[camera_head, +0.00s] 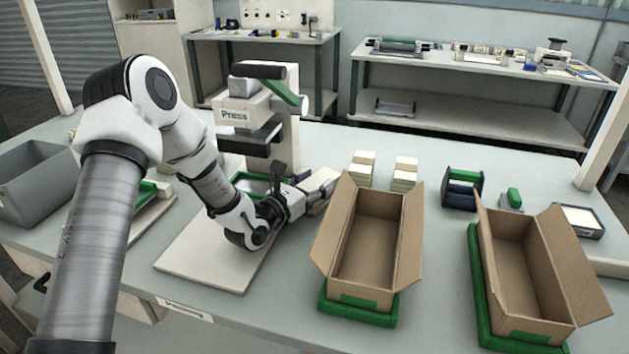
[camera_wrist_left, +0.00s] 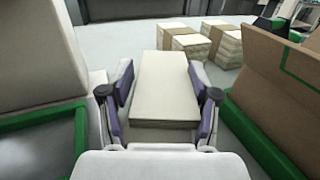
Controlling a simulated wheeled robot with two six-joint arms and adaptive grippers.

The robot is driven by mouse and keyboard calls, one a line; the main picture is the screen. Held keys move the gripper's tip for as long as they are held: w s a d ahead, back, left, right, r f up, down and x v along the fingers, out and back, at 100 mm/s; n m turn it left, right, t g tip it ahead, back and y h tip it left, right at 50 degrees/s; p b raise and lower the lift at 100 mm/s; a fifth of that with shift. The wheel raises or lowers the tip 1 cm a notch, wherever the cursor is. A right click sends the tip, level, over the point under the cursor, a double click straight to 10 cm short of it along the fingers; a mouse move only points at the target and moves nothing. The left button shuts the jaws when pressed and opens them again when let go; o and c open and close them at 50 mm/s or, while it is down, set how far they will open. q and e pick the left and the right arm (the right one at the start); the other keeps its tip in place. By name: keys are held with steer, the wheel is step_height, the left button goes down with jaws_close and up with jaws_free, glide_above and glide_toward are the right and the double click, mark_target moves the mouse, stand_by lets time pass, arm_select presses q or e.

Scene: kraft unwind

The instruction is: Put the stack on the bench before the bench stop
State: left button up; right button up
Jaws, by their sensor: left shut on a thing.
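My left gripper (camera_head: 308,198) reaches in beside the press and is shut on a stack (camera_wrist_left: 165,88) of pale sheets. In the left wrist view the gripper (camera_wrist_left: 163,112) has its purple-lined fingers on both sides of the stack, and no band shows on it. In the head view the stack (camera_head: 322,183) is partly hidden by the gripper and the open carton. It is close over the bench (camera_head: 275,320); whether it touches is unclear. I cannot pick out the bench stop for certain. My right gripper is not in view.
The press (camera_head: 262,110) stands behind my left arm, with a pale board (camera_head: 205,260) in front. Banded stacks (camera_head: 361,170) stand behind the first open carton (camera_head: 370,240). A second carton (camera_head: 525,265) is to the right. A grey bin (camera_head: 35,185) is at left.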

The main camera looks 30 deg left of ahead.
arm_select(q)
steer(key=shift+f, duration=0.1)
steer(key=o, duration=0.8)
steer(key=shift+b, duration=0.3)
steer(key=o, duration=0.5)
steer(key=shift+o, duration=0.2)
